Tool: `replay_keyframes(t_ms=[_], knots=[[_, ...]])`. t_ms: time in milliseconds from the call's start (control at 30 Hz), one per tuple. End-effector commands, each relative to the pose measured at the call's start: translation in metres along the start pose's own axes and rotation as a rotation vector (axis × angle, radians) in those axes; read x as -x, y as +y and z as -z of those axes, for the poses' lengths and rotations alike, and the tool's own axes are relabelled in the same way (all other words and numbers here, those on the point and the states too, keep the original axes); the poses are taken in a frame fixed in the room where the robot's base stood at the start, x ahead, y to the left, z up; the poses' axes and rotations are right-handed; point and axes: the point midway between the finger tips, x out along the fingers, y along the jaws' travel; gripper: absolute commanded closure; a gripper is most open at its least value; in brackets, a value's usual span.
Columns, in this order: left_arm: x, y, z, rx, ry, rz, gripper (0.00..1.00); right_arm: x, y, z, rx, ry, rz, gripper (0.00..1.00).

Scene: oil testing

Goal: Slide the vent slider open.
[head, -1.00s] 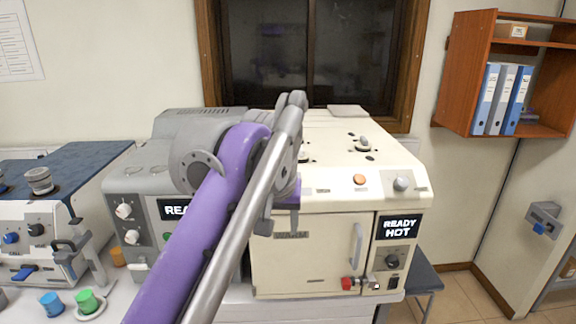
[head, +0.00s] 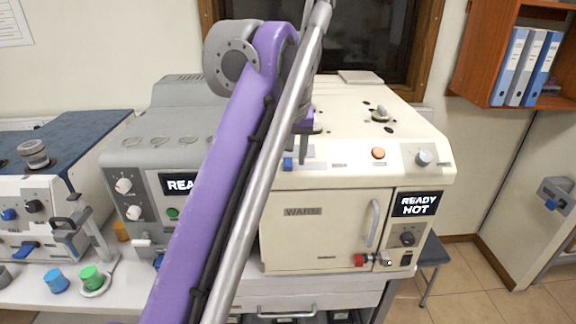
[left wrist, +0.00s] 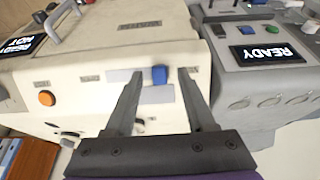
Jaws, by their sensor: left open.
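The vent slider is most likely the small blue knob (head: 287,164) on the front top edge of the cream oven (head: 330,230). In the left wrist view, the blue knob (left wrist: 159,75) stands on a pale strip. My left gripper (left wrist: 159,88) is open, with its dark fingers on either side of the knob in that picture. I cannot tell whether they touch it. In the head view, my left gripper (head: 303,150) is just right of the knob, partly hidden by my purple arm. My right gripper is not in view.
An orange button (head: 378,153) and a grey dial (head: 424,158) sit right of the knob. A grey machine (head: 150,160) stands to the left, and a wooden shelf (head: 480,60) hangs at the right.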

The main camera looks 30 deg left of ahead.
Motion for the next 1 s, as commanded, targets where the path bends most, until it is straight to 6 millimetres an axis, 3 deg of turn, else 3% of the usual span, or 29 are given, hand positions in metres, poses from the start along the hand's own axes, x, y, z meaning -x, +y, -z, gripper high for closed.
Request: replay_keyframes(t_ms=[200, 500, 800, 1000], knots=[[-0.02, 0.0, 0.0, 0.0, 0.0, 0.0, 0.45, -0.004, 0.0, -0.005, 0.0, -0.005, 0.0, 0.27], [-0.022, 0.0, 0.001, 0.0, 0.001, -0.001, 0.45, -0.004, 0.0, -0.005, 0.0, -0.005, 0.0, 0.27], [-0.021, 0.0, 0.001, 0.0, 0.0, -0.001, 0.97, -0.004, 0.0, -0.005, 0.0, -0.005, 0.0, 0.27], [-0.021, 0.0, 0.0, 0.0, 0.0, -0.001, 1.0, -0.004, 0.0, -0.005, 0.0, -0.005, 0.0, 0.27]])
